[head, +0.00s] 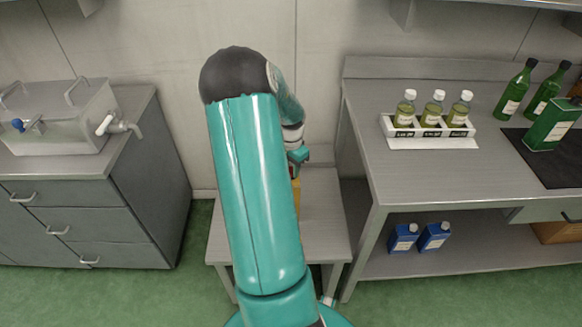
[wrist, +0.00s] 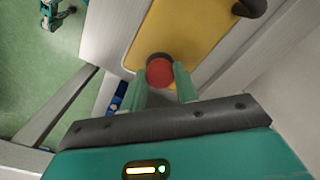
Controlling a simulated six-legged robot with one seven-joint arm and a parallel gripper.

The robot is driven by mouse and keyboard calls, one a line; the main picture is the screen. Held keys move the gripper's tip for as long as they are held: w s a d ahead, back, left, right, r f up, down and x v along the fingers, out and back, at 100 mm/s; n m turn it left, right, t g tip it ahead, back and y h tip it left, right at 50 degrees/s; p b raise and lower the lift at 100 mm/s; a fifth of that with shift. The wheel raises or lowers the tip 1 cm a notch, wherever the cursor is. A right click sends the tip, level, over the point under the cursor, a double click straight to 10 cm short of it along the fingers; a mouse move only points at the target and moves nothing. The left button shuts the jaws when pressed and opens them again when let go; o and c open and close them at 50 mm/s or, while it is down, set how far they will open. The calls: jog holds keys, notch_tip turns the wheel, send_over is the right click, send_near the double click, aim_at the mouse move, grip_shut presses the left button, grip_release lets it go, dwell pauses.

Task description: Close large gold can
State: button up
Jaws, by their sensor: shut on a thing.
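The large gold can (wrist: 200,32) fills the upper middle of the wrist view, seen from above. Its dark handle (wrist: 250,8) shows at the top edge. A red cap (wrist: 159,71) with a dark rim sits at the can's near end. My gripper (wrist: 161,80) has one finger on each side of the red cap and is shut on it. Whether the cap is seated on the can's opening cannot be told. In the head view my arm covers most of the can (head: 297,197); only a narrow gold strip shows below my gripper (head: 298,157), on a low grey table.
The low table (head: 325,215) stands between a drawer cabinet (head: 85,215) with a metal tank (head: 65,120) and a workbench (head: 400,170). The bench holds a bottle rack (head: 430,131) and green bottles (head: 515,90). Blue cans (head: 403,238) stand on its lower shelf.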

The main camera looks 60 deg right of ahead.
jog(key=o, duration=0.9)
jog(key=shift+c, duration=1.1)
jog(key=n, duration=1.9)
jog(key=shift+n, duration=0.3)
